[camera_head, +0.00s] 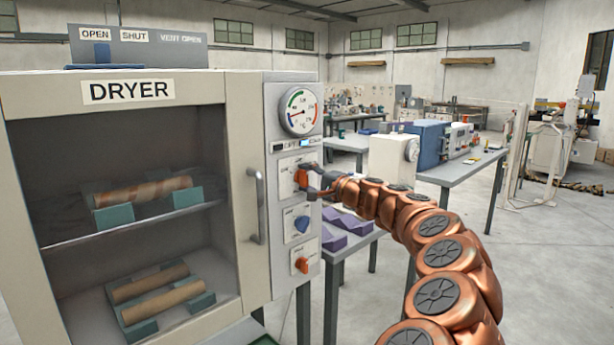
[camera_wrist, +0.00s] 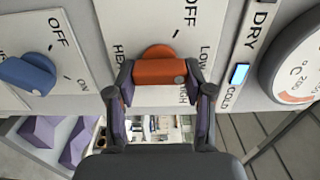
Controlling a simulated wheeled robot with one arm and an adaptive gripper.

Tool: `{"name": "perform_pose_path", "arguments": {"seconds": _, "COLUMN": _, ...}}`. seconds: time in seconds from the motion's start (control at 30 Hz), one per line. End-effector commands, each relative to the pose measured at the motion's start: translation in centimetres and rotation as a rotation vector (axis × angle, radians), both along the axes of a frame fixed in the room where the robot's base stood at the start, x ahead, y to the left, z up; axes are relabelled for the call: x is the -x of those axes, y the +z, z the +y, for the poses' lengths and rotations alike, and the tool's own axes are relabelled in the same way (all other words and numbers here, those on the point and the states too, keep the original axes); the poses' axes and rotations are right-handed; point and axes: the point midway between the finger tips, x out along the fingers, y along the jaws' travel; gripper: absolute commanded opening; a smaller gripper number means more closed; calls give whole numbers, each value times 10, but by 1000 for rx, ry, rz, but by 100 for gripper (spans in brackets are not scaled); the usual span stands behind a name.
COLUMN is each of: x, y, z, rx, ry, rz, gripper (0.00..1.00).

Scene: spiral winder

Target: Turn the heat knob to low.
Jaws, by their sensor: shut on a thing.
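The heat knob (camera_head: 301,178) is the orange top knob on the dryer's right-hand control panel. In the wrist view the orange heat knob (camera_wrist: 155,72) is a bar lying nearly level in the picture, on a plate lettered HEAT, OFF, LOW and HIGH. A pale dot on its right end faces the LOW and HIGH side; a finger partly covers this lettering, and I cannot tell exactly which mark it meets. My gripper (camera_wrist: 160,82) is shut on the knob, one finger at each end. It also shows in the head view (camera_head: 316,187), reaching in from the right.
A blue OFF/ON knob (camera_head: 302,224) and a lower orange knob (camera_head: 302,264) sit below. A dial gauge (camera_head: 298,111) is above, with a lit blue COLD lamp (camera_wrist: 239,73) beside it. The dryer door handle (camera_head: 256,206) stands out to the left. Purple blocks (camera_head: 349,221) lie on a table behind.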

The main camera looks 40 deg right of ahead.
Motion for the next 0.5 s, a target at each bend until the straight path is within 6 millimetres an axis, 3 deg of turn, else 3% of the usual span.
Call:
{"name": "perform_pose_path", "arguments": {"seconds": 0.4, "x": 0, "y": -2, "z": -1, "rx": -7, "ry": -2, "rz": 2, "gripper": 17}}
{"name": "perform_pose_path", "arguments": {"seconds": 0.43, "x": 0, "y": -2, "z": -1, "rx": -7, "ry": -2, "rz": 2, "gripper": 53}}
{"name": "perform_pose_path", "arguments": {"seconds": 0.5, "x": 0, "y": -2, "z": -1, "rx": -7, "ry": -2, "rz": 2, "gripper": 60}}
